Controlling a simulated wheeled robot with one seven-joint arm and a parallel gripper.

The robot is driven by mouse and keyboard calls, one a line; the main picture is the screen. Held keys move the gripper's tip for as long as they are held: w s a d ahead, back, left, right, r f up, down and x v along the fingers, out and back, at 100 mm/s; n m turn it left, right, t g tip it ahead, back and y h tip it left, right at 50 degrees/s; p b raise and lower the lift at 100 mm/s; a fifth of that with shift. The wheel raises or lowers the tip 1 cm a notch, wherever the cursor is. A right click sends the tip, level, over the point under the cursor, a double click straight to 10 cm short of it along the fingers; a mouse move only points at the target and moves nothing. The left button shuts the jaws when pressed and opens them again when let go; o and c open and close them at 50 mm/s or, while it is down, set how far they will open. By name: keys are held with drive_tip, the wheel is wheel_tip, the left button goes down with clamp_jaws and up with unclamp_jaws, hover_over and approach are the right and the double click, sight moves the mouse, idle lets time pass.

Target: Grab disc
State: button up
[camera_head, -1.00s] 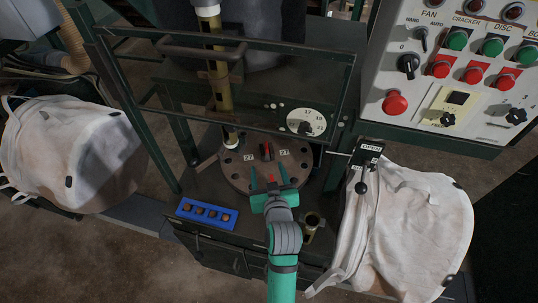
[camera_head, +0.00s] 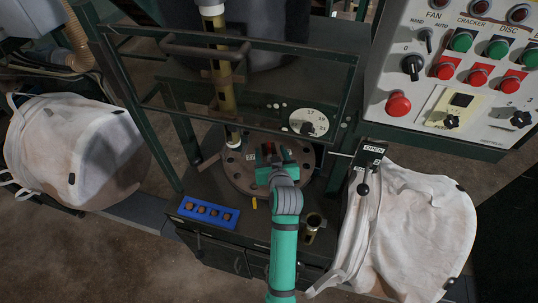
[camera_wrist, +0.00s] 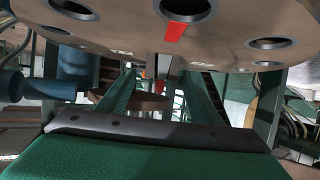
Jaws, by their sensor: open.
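The disc (camera_head: 240,172) is a round, dark brown plate with holes around its rim, lying on the machine's table. A small red-marked piece (camera_head: 268,149) stands near its middle. In the wrist view the disc's holed surface (camera_wrist: 225,35) fills the top, with a red mark. My gripper (camera_head: 273,153) is over the disc, around or just in front of the red-marked piece. My gripper and arm hide the disc's near middle; I cannot tell whether the fingers touch anything.
A blue tray (camera_head: 188,212) of several small brown pieces lies front left. A brass cup (camera_head: 313,222) stands front right. Machine frame bars (camera_head: 250,48) cross behind the gripper. White bags (camera_head: 75,150) flank the machine; a control panel (camera_head: 450,75) is upper right.

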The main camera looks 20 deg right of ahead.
drive_tip(key=shift+x, duration=1.55)
drive_tip(key=c, duration=1.5)
drive_tip(key=shift+r, duration=0.1)
clamp_jaws()
drive_tip(key=shift+r, duration=0.1)
